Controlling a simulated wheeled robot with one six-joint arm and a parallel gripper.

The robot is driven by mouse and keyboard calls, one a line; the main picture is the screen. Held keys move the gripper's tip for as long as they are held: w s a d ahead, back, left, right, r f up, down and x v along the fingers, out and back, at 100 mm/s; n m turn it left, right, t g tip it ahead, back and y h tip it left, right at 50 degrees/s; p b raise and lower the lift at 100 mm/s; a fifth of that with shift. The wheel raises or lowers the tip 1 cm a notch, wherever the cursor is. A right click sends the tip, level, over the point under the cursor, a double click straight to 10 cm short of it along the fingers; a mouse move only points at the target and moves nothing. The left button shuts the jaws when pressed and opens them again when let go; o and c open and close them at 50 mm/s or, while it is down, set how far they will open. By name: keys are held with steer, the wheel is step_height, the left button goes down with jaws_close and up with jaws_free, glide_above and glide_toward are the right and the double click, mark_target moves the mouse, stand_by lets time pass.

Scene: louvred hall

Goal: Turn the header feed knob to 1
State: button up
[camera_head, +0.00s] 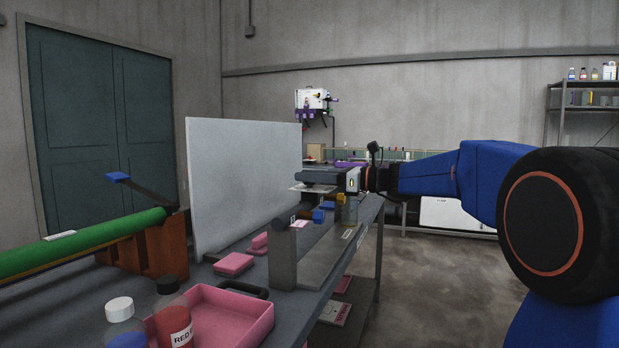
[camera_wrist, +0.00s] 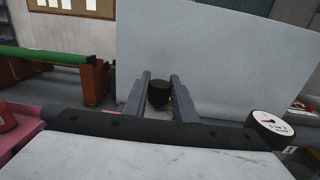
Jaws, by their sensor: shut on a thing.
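My gripper (camera_wrist: 159,80) reaches forward in the wrist view with a finger on each side of a small dark round knob (camera_wrist: 158,93). It is shut on this knob, which seems to be the header feed knob. No scale or pointer on the knob can be read, so its setting cannot be told. A white-faced dial (camera_wrist: 267,125) with a black rim and a red mark is to the right of the fingers. In the head view my gripper (camera_head: 305,178) is over the far part of the bench; the knob cannot be made out there.
A large pale panel (camera_head: 240,180) stands upright on the bench. A green bar (camera_head: 90,243) lies at left. The floor (camera_head: 430,280) at right is clear.

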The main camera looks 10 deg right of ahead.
stand_by(0.4)
steer(key=o, duration=1)
steer(key=shift+o, duration=0.2)
steer(key=v, duration=1.7)
steer(key=shift+d, duration=0.25)
steer(key=s+a+f+n+g+h, duration=0.3)
steer(key=s+a+f+n, duration=0.2)
steer(key=s+a+f, duration=0.3)
steer(key=s+a+f+n+g+h, duration=0.25)
steer(key=s+a+f+n, duration=0.3)
steer(key=s+f, duration=0.4)
steer(key=s+d+f+n+h, duration=0.3)
steer(key=s+f+n+h, duration=0.1)
steer(key=s+f+n, duration=0.3)
steer(key=s+d+f+n+h, duration=0.3)
steer(key=s+f+n+h, duration=0.2)
steer(key=f, duration=0.6)
steer(key=s+n, duration=0.2)
steer(key=s, duration=0.1)
steer(key=shift+s+d+f, duration=0.2)
steer(key=shift+s, duration=0.05)
